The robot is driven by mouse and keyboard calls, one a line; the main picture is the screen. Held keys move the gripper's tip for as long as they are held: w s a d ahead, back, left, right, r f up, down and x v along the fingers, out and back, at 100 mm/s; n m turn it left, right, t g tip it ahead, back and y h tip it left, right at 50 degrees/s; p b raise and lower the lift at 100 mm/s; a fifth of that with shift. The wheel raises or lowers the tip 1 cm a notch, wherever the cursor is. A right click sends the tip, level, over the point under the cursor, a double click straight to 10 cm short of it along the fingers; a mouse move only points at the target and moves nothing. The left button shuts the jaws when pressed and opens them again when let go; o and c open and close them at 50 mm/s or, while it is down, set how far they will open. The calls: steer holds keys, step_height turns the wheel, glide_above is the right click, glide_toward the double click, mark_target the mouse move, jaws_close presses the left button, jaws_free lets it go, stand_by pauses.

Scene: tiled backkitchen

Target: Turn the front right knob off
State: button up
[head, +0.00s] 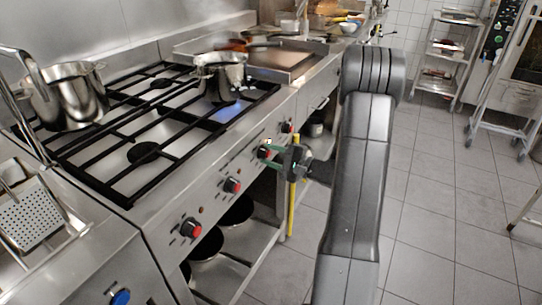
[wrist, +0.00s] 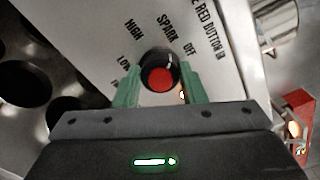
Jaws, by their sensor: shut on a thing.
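The stove (head: 150,205) has a row of red-capped knobs along its front. My gripper (head: 272,156) is at the third knob from the near end (head: 265,150). In the wrist view, my gripper (wrist: 161,84) has its green fingers shut on this red and black knob (wrist: 159,78), one on each side. Printed words HIGH, SPARK, OFF and LOW lie around the knob. A pale mark shows on its upper right rim, toward OFF. A blue glow (head: 228,112) shows by the far steel pot (head: 221,77).
Other knobs stand nearer (head: 232,185) and farther (head: 287,127) along the panel. A second steel pot (head: 70,97) stands at the back left. Tiled floor (head: 430,200) is clear on the right.

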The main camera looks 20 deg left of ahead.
steer(key=m+p, duration=0.1)
steer(key=m, duration=0.4)
steer(key=shift+m, duration=0.4)
steer(key=shift+p, duration=0.3)
steer(key=o, duration=1)
steer(key=shift+d, duration=0.1)
steer(key=d, duration=0.9)
steer(key=s+d, duration=0.1)
steer(key=d, duration=0.3)
steer(key=shift+d, duration=0.3)
